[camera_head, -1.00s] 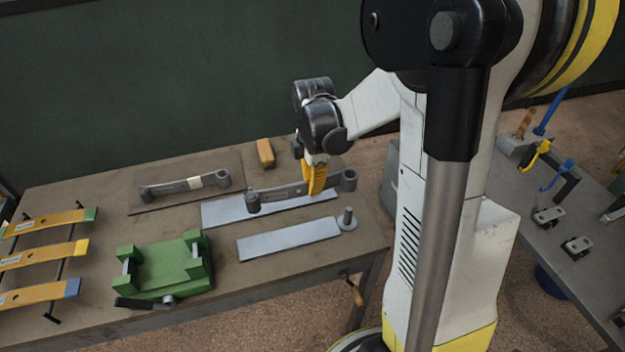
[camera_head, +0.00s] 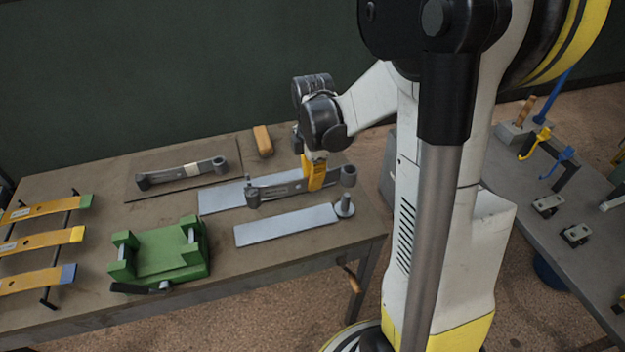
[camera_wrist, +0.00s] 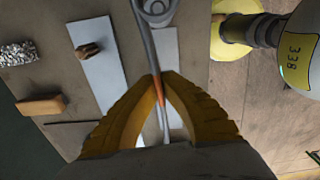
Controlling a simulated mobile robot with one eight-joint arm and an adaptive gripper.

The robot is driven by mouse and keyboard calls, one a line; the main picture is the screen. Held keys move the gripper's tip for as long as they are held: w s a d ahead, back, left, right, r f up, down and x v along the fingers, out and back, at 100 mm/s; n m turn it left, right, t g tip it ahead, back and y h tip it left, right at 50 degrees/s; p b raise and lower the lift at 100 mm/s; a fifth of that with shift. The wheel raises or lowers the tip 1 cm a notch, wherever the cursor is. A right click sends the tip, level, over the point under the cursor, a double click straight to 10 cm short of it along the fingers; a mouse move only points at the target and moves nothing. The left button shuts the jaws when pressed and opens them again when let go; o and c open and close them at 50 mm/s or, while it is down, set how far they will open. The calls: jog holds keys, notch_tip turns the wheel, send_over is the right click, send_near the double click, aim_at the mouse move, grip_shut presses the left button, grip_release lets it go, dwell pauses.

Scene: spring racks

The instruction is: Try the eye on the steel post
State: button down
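My gripper (camera_head: 316,184) has yellow fingers shut on a grey leaf spring (camera_head: 280,190) with a rolled eye at each end. The spring also shows between the fingertips in the wrist view (camera_wrist: 146,38). Its right eye (camera_head: 348,176) appears behind and above the steel post (camera_head: 345,203) in the head view. The post stands upright on a round base at the right end of the front pale plate (camera_head: 285,227). The eye is not around the post.
A second pale plate (camera_head: 222,197) lies behind the held spring. Another grey spring (camera_head: 168,177) lies at the back left. A green fixture (camera_head: 160,255), an orange block (camera_head: 263,140) and a rack of yellow springs (camera_head: 38,245) share the bench. A tool table (camera_head: 530,200) stands at right.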

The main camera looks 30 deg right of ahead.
aim_at(313, 214)
jog(key=shift+f+b, duration=1.35)
jog(key=shift+f, duration=0.55)
jog(key=shift+f+b, duration=3.1)
jog(key=shift+f, duration=0.55)
dwell(0.4)
jog(key=c, duration=1.5)
grip_release()
jog(key=shift+c, duration=0.2)
notch_tip(313, 214, up, 12)
jog(key=shift+r, duration=0.1)
